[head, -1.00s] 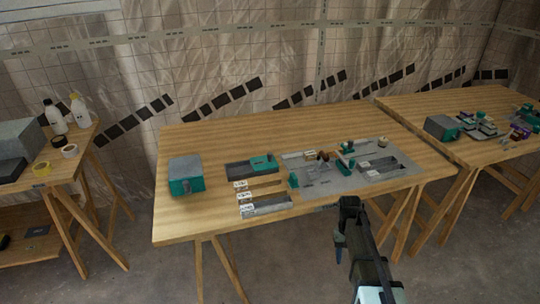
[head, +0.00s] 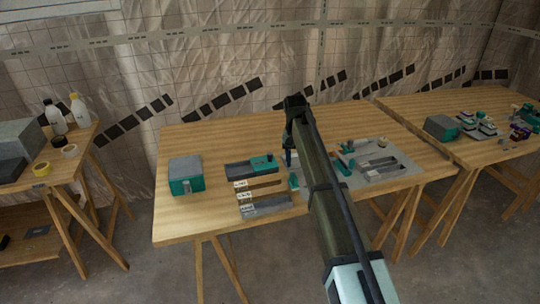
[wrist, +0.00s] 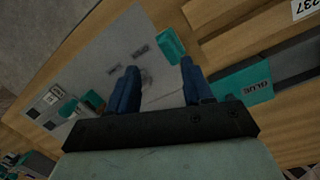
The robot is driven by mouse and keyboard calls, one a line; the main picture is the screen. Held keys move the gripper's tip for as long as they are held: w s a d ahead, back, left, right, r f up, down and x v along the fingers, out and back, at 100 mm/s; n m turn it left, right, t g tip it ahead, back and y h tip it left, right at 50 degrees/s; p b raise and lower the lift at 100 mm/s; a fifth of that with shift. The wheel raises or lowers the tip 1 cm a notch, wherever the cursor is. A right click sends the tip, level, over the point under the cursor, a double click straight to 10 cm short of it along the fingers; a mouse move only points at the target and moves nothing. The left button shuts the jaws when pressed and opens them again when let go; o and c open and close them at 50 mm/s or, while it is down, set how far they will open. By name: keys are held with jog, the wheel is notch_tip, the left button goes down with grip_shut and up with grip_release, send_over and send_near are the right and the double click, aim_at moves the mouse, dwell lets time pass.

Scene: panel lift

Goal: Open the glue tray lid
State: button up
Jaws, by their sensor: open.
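The glue tray (head: 240,171) is a long dark grey tray near the middle of the table. Its teal lid (head: 262,162) covers the right end. In the wrist view the teal piece marked GLUE (wrist: 245,88) lies right of my fingers, beside the grey tray body (wrist: 286,60). My gripper (head: 288,157) is over the table just right of the lid in the head view, pointing down. In the wrist view my gripper (wrist: 158,75) has its two blue fingers apart with nothing between them. I cannot tell its exact height above the table.
A grey panel (wrist: 105,55) with a teal block (wrist: 171,44) on its edge lies beyond my fingertips. Labelled narrow trays (head: 268,207) sit in front of the glue tray. A teal and grey box (head: 186,178) stands at left. Bare wood lies behind the trays.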

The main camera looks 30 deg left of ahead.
notch_tip(320, 180, up, 8)
jog(key=f+m+y, duration=0.1)
jog(key=m, duration=0.1)
send_over(270, 153)
jog(key=shift+t, duration=0.3)
notch_tip(270, 153, down, 13)
jog(key=shift+f, duration=0.1)
jog(key=shift+c, duration=0.5)
grip_shut()
